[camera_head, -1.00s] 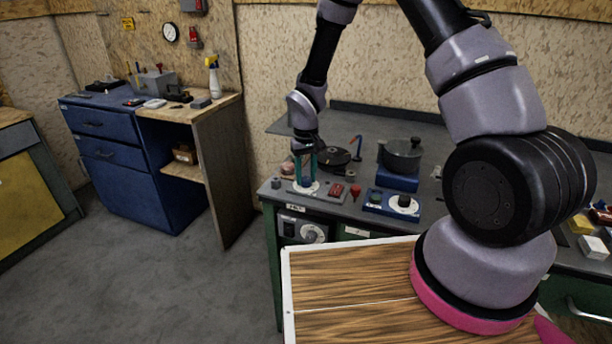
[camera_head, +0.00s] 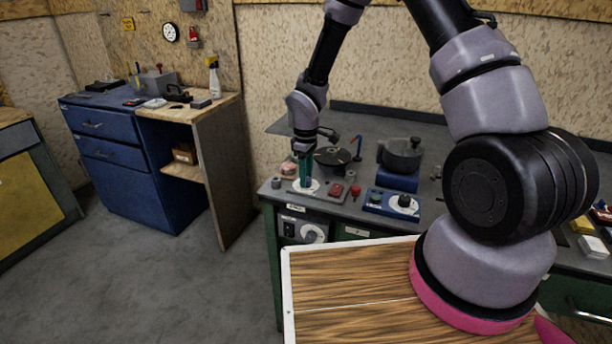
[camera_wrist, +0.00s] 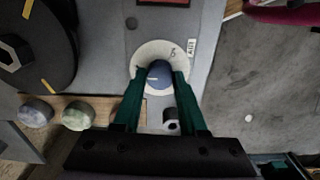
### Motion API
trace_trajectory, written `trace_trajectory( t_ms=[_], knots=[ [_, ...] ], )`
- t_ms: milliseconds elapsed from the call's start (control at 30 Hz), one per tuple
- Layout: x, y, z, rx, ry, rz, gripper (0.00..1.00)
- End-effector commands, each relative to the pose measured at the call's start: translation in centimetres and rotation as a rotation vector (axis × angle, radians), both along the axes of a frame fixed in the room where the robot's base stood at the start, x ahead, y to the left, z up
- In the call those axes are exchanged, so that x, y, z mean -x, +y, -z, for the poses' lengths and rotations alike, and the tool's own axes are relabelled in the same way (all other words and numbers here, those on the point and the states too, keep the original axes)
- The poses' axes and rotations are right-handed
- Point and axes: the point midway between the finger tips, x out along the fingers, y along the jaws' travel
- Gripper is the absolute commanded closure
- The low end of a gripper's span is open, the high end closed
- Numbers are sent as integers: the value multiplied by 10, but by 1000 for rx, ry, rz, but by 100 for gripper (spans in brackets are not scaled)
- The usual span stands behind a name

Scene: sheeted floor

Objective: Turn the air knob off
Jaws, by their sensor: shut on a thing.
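The air knob (camera_wrist: 159,76) is a round blue knob with a pale mark, on a white round dial (camera_wrist: 147,52) with a label beside it reading like "AIR" in the wrist view. In the head view the white dial (camera_head: 297,187) sits at the bench's front left corner. My gripper (camera_wrist: 156,78) has green fingers on both sides of the knob, shut on it. In the head view my gripper (camera_head: 306,184) points down at the dial, and its fingers hide most of the knob.
A dark pot (camera_head: 402,155) and a black round disc (camera_head: 332,156) are behind. A small dark knob (camera_wrist: 171,121) is close to the fingers.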

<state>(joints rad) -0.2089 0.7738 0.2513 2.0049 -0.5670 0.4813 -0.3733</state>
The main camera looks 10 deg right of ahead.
Motion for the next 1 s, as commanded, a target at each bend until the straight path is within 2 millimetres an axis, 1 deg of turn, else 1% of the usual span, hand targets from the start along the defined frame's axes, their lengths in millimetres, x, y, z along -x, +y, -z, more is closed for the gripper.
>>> trace_trajectory(
  t_ms=[200,667,700,767,1000],
  knots=[
    [-1,0,-1,-1,-3,-51,100],
    [-1,0,-1,-1,-3,-64,100],
    [-1,0,-1,-1,-3,-63,51],
    [-1,0,-1,-1,-3,-63,29],
    [0,0,0,0,-1,-62,29]
  ],
)
